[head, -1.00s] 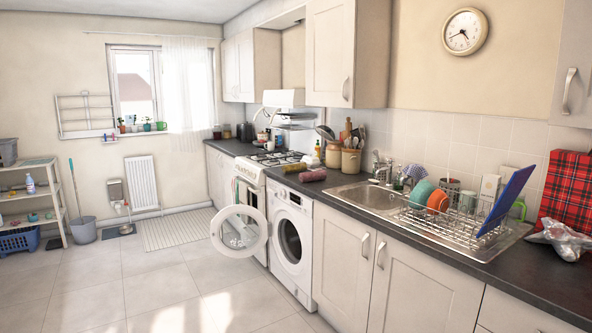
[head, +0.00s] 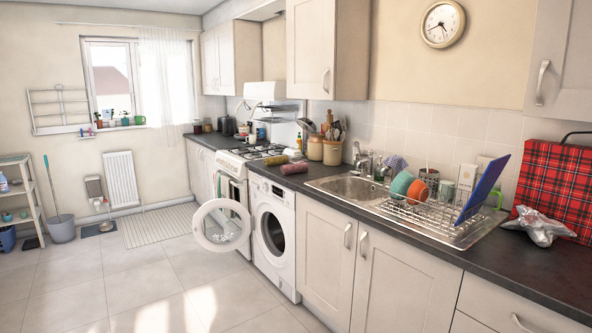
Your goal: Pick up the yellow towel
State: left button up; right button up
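A small rolled cloth in yellow-olive (head: 292,154), which looks like the yellow towel, lies on the dark counter (head: 335,184) between the hob and the sink. A dark red roll (head: 294,168) lies right in front of it, close by; I cannot tell whether they touch. Both are small and distant in the head view. Neither of my grippers shows in this view.
The white washer (head: 272,240) stands under the counter with its round door (head: 222,226) swung open to the left, over the floor. Jars (head: 315,148) stand behind the rolls. The sink (head: 350,187) and dish rack (head: 440,217) are to the right.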

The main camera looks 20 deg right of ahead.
aim_at(276, 160)
jog(key=i+z, duration=0.1)
jog(key=z, duration=0.2)
jog(key=i, duration=2.35)
jog(key=i+j, duration=0.15)
jog(key=i, duration=2.15)
jog(key=l+z, duration=0.05)
jog(key=l, duration=0.05)
